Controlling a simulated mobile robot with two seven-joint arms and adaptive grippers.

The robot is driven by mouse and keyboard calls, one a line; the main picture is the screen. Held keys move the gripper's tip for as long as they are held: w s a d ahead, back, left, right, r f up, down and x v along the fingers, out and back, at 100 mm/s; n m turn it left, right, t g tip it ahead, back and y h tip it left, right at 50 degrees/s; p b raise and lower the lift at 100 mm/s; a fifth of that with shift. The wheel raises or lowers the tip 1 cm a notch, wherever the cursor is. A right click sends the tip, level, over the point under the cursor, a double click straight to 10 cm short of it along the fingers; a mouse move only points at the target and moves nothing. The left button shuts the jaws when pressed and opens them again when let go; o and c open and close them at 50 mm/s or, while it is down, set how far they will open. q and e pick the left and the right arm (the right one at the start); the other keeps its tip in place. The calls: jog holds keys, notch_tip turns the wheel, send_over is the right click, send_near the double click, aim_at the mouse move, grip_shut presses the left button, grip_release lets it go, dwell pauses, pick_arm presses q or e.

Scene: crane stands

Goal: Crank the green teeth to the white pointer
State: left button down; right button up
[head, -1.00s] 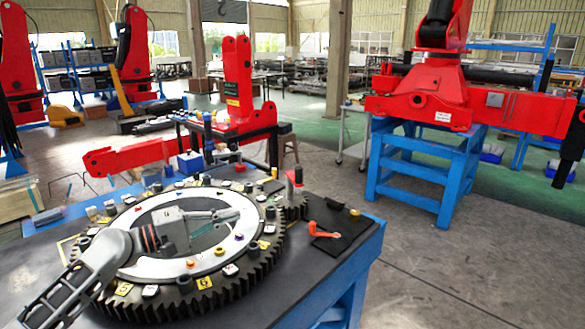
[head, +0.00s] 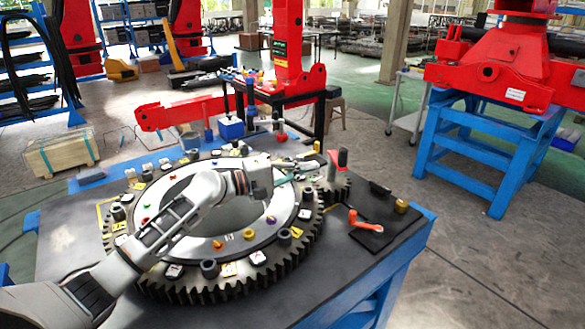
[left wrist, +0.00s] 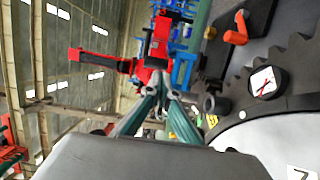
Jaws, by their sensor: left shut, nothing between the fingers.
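A large dark ring gear (head: 215,285) lies flat on the table, with a light inner ring (head: 180,250) carrying small coloured knobs. A small dark pinion gear (head: 330,186) meshes at its right, with a red upright handle (head: 342,157) by it. My left gripper (head: 316,162) is shut and empty, above the ring's far right side and just left of the red handle. Its fingers (left wrist: 163,88) converge in the left wrist view. I cannot make out green teeth or a white pointer for certain. My right gripper is not in view.
An orange crank-shaped piece (head: 365,222) lies on a black mat (head: 378,237) at the table's right, near a brass cylinder (head: 401,206). Several yellow and white tiles and dark posts stand around the ring. A red crane arm (head: 190,110) stands behind the table.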

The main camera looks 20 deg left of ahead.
pick_arm(q)
jog(key=x, duration=0.6)
jog(key=d, duration=0.1)
jog(key=d+b, duration=0.1)
jog(key=d, duration=0.1)
jog(key=shift+w+b, duration=0.3)
jog(key=shift+a, duration=0.1)
send_near(339, 162)
jog(key=s, duration=0.1)
jog(key=s+a, duration=0.1)
jog(key=shift+s+r, duration=0.1)
jog(key=shift+s, duration=0.25)
jog(key=shift+d, duration=0.1)
dwell(0.5)
